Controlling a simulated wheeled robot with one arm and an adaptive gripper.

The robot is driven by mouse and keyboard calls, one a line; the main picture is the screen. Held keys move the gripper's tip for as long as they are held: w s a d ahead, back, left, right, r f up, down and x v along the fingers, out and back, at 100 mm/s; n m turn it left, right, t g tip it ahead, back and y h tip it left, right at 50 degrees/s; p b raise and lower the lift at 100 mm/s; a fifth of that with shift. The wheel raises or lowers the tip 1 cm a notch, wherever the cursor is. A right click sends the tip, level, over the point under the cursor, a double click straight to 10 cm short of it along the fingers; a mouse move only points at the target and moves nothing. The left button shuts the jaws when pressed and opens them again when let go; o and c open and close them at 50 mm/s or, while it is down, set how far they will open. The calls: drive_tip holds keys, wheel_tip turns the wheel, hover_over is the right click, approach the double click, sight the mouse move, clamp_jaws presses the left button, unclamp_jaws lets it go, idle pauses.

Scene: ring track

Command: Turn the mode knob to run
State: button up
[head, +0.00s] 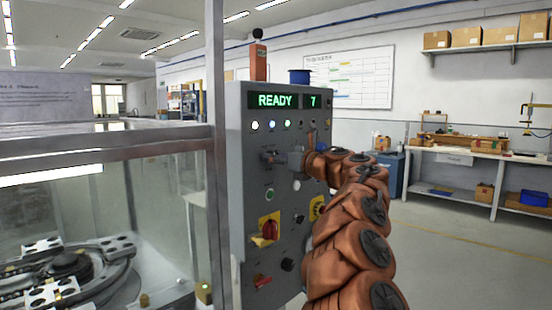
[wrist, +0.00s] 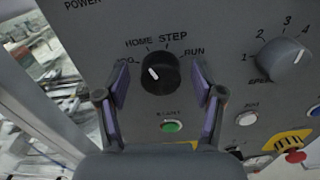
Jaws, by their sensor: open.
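The mode knob (wrist: 158,73) is a round black knob on the grey control panel (wrist: 105,30), in the middle of the wrist view. Labels HOME, STEP and RUN arc over it, with a partly hidden label at its left. Its white mark points up and left, on the HOME side, away from RUN; I cannot tell the exact position. My gripper (wrist: 160,88) is open, with one purple-padded finger on each side of the knob and a visible gap to both. In the head view my gripper (head: 280,158) is at the panel front and the knob is not clearly seen.
A grey speed knob (wrist: 286,60) with numbers sits right of the mode knob. A green start button (wrist: 172,126) is just below. A red switch on a yellow plate (head: 268,230) is lower on the panel. The display (head: 284,101) reads READY and 7. A glass-walled enclosure (head: 100,190) stands left.

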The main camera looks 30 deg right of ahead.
drive_tip(key=c, duration=1.1)
drive_tip(key=shift+c, duration=0.2)
drive_tip(key=shift+m+p, duration=0.3)
drive_tip(key=m+p, duration=1.5)
drive_tip(key=m, duration=0.2)
drive_tip(key=shift+d+f+p, duration=0.1)
drive_tip(key=shift+p, duration=0.25)
drive_tip(key=shift+f+m, duration=0.1)
drive_tip(key=shift+m, duration=0.2)
